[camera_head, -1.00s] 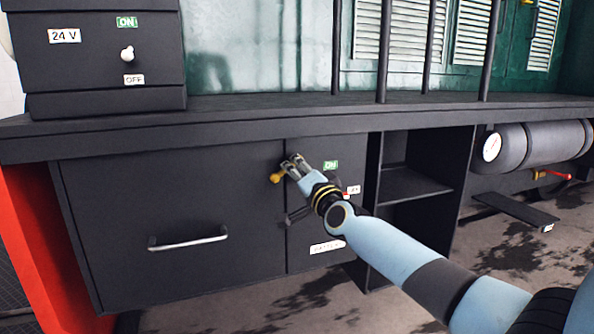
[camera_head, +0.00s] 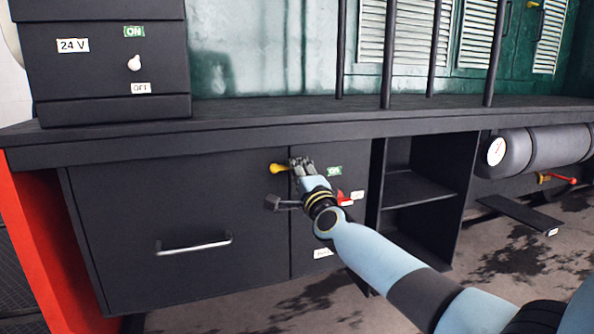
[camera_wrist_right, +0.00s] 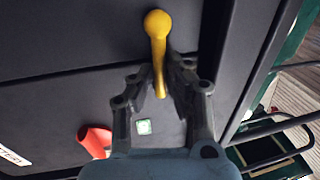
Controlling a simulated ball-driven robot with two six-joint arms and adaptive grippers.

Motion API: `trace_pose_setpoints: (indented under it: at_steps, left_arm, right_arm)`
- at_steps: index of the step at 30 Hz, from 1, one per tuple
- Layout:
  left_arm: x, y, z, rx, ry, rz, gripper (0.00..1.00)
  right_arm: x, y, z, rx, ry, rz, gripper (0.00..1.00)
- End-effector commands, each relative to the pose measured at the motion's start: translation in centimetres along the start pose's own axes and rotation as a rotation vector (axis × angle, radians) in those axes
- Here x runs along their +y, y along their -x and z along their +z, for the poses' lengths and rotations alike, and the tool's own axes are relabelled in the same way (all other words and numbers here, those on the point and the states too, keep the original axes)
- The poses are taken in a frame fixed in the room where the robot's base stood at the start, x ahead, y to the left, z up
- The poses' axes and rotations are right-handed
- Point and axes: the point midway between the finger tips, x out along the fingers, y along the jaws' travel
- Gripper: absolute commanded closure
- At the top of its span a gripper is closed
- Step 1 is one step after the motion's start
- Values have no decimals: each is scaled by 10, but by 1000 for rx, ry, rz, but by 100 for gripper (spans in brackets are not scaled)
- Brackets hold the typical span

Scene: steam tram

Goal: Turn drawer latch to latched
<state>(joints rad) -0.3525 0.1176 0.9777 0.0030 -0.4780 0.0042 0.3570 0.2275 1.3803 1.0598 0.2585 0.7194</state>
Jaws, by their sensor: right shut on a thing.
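The drawer latch (camera_head: 279,168) is a yellow lever with a rounded knob at the top right of the dark drawer (camera_head: 130,215). In the head view it lies near horizontal, its knob pointing left over the drawer front. My right gripper (camera_head: 300,164) is at the latch, its fingers at the lever's right part. In the right wrist view the yellow latch (camera_wrist_right: 157,50) passes between the fingers of the right gripper (camera_wrist_right: 160,75), which is shut on it, with the knob sticking out beyond the fingertips. My left gripper is not in view.
A red handle (camera_head: 344,198) and a green ON label (camera_head: 334,171) are on the panel right of the drawer. A silver drawer handle (camera_head: 194,245) is lower left. Open shelves (camera_head: 420,190) stand farther right, under the worktop (camera_head: 270,115).

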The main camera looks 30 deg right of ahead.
Motion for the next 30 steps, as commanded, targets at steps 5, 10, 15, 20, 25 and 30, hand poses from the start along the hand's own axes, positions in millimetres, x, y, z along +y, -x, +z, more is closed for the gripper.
trace_pose_setpoints:
  at_steps: [5,10,15,20,25,30]
  left_arm:
    - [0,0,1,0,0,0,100]
    - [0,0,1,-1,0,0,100]
    - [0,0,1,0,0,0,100]
    - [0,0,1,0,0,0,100]
    - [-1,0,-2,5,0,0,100]
    - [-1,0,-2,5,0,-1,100]
  right_arm:
    - [3,1,0,2,-12,5,100]
    - [3,1,0,2,-12,5,100]
    - [2,1,0,2,-11,4,74]
    - [1,1,0,1,-9,3,64]
    - [1,1,0,1,-8,2,64]
    - [2,16,0,1,-9,3,64]
